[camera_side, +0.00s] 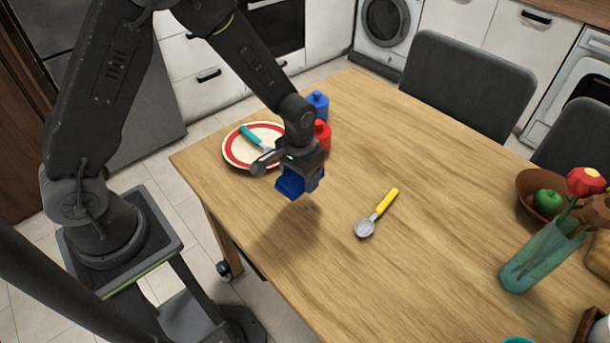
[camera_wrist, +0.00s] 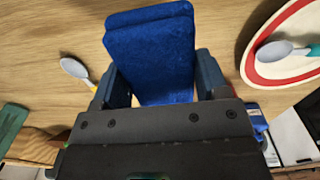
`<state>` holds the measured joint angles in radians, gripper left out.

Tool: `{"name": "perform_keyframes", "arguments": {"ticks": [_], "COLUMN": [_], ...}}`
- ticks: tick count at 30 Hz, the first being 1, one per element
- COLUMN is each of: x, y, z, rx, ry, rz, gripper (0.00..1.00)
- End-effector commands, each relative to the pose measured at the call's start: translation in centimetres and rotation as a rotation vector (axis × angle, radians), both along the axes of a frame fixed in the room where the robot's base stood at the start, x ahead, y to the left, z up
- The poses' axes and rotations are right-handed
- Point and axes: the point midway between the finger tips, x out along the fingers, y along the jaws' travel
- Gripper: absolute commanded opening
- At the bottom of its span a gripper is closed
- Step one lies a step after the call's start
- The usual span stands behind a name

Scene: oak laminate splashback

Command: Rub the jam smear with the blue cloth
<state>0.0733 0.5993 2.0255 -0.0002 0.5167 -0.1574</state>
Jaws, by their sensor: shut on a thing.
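The blue cloth (camera_side: 289,186) is a folded pad held between the fingers of my gripper (camera_side: 303,183). In the wrist view the cloth (camera_wrist: 150,50) sticks out flat ahead of my gripper (camera_wrist: 157,88), which is shut on it. In the side view the cloth appears to hang a little above the table, with a shadow on the wood nearby. Small dark purplish specks, which look like the jam smear (camera_side: 309,208), show on the wood just below and right of the cloth. Part of the smear may be hidden by the cloth; I do not see it in the wrist view.
A spoon with a yellow handle (camera_side: 385,202) lies right of my gripper. A red-rimmed plate (camera_side: 232,158) with a teal-handled spoon (camera_side: 250,137) is behind left. A red bottle (camera_side: 322,136) and blue bottle (camera_side: 318,103) stand behind. A vase (camera_side: 540,258) stands far right. The front middle is clear.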

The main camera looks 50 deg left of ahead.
Motion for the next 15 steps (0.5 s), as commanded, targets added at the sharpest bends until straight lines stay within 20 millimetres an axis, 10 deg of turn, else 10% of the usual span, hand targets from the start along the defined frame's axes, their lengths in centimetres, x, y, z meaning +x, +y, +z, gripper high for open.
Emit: {"name": "perform_keyframes", "arguments": {"ticks": [15], "x": [0.0], "y": [0.0], "z": [-4.4], "rx": [0.000], "ry": [0.002], "rz": [0.000], "gripper": [0.49]}}
